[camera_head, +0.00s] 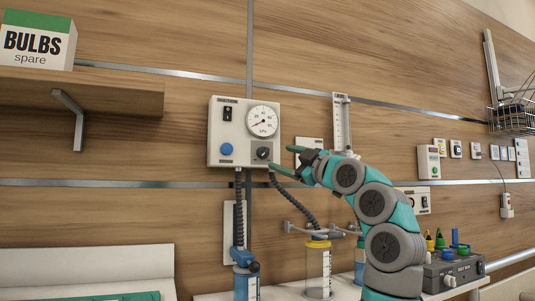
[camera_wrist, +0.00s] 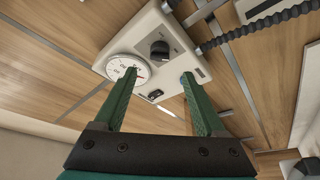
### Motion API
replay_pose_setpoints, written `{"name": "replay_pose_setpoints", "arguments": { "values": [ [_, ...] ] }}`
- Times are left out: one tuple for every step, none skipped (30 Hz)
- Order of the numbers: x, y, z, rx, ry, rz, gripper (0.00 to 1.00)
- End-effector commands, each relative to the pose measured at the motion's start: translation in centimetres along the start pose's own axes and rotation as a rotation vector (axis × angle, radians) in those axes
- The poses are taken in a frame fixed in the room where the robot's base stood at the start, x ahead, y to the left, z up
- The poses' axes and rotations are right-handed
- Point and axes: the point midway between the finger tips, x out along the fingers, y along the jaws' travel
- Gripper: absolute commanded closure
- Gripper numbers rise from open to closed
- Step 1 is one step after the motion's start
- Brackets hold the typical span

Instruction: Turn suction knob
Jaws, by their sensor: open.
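The suction unit (camera_head: 245,110) is a white box on the wood-panelled wall, with a round gauge (camera_head: 263,121), a black rocker switch (camera_head: 227,113) and a blue button (camera_head: 226,149). Its black suction knob (camera_head: 263,153) is at the lower right of its face. In the wrist view the knob (camera_wrist: 160,49) shows whole, beyond and between the fingertips. My gripper (camera_head: 280,158) is open and empty, its green fingers pointing left at the knob from the right. In the wrist view the left fingertip of my gripper (camera_wrist: 159,73) overlaps the gauge. No contact with the knob is visible.
A dark corrugated hose (camera_head: 296,197) hangs below the unit, above a yellow-lidded canister (camera_head: 318,268). A flowmeter (camera_head: 341,120) is on the wall to the right. A shelf (camera_head: 90,95) with a bulbs box (camera_head: 38,40) is at the left.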

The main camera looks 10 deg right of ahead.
Motion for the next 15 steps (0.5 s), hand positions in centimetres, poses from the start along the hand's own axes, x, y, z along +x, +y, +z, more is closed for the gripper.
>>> {"name": "replay_pose_setpoints", "arguments": {
  "values": [
    [0.0, 0.0, -0.2, -0.009, 0.003, 0.002, 0.27],
    [0.1, 0.0, -0.2, -0.011, 0.004, 0.002, 0.27],
    [0.4, 0.0, -0.3, -0.012, 0.005, 0.001, 0.27],
    [0.7, 0.0, -0.3, -0.011, 0.005, 0.001, 0.27],
    [1.1, 0.1, -0.3, -0.010, 0.004, 0.001, 0.27],
    [1.6, 0.1, -0.3, -0.008, 0.004, 0.001, 0.27],
    [2.0, 0.1, -0.4, -0.009, 0.005, 0.002, 0.27],
    [2.5, 0.2, -0.4, -0.010, 0.005, 0.002, 0.27],
    [3.1, 0.2, -0.5, -0.010, 0.006, 0.003, 0.27],
    [3.6, 0.2, -0.5, -0.008, 0.005, 0.002, 0.27],
    [4.1, 0.2, -0.5, -0.008, 0.005, 0.001, 0.27],
    [4.7, 0.1, -0.4, -0.007, 0.004, -0.001, 0.27],
    [5.1, 0.1, -0.4, -0.008, 0.003, 0.000, 0.27],
    [5.4, 0.2, -0.5, -0.009, 0.004, 0.002, 0.27],
    [5.8, 0.3, -0.5, -0.010, 0.005, 0.004, 0.27]
  ]
}}
